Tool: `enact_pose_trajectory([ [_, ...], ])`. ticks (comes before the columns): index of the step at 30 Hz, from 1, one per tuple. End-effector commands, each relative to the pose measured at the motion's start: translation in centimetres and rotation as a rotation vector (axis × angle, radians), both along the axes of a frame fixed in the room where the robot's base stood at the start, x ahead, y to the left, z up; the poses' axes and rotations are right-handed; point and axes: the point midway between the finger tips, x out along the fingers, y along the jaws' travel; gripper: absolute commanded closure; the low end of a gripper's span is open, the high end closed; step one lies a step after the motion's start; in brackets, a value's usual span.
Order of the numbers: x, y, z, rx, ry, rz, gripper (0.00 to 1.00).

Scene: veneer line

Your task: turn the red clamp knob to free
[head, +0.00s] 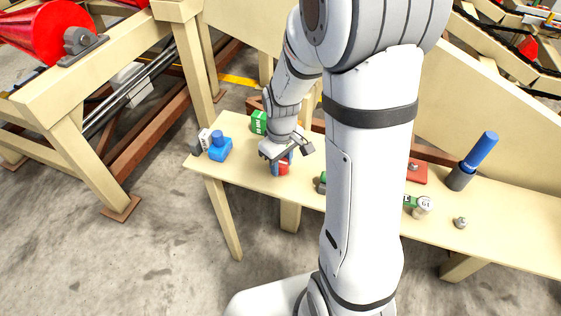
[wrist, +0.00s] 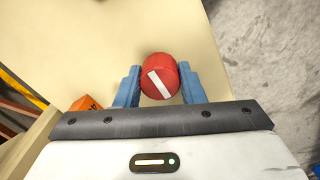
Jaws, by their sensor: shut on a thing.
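The red clamp knob (wrist: 160,72) is a round red piece with a white stripe on its face, standing over the bench top. The stripe runs slantwise from upper left to lower right in the wrist view. My gripper (wrist: 160,84) has its two blue fingers on either side of the knob, shut on it. In the head view my gripper (head: 281,161) points down at the bench, and a red part of the knob (head: 284,169) shows below the fingers. The knob's base and any marks around it are hidden.
The bench (head: 255,165) also holds a blue item (head: 219,149), a green box (head: 259,122), a red block (head: 418,171) and a blue-handled tool (head: 480,150) in a dark holder. An orange object (wrist: 86,103) lies left of my fingers. My arm hides the bench's middle.

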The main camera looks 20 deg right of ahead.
Motion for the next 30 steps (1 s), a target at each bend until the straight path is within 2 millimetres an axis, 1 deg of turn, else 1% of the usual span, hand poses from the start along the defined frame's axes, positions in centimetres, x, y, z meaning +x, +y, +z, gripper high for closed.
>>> enact_pose_trajectory([
  [1, 0.2, 0.0, 0.2, -0.001, -0.007, 0.001, 0.87],
  [2, 0.2, 0.0, 0.2, -0.001, -0.007, 0.001, 0.63],
  [9, 0.1, 0.0, 0.1, 0.000, -0.004, 0.000, 0.43],
  [16, 0.1, 0.0, 0.1, 0.000, -0.002, 0.000, 0.43],
  [19, 0.1, 0.0, 0.7, 0.000, -0.004, 0.000, 0.43],
  [23, 0.2, 0.0, 2.7, 0.000, -0.006, 0.000, 0.43],
  [27, 0.2, 0.0, 5.2, -0.001, -0.007, 0.000, 0.43],
  [30, 0.2, 0.0, 6.6, 0.000, -0.006, 0.000, 0.43],
])
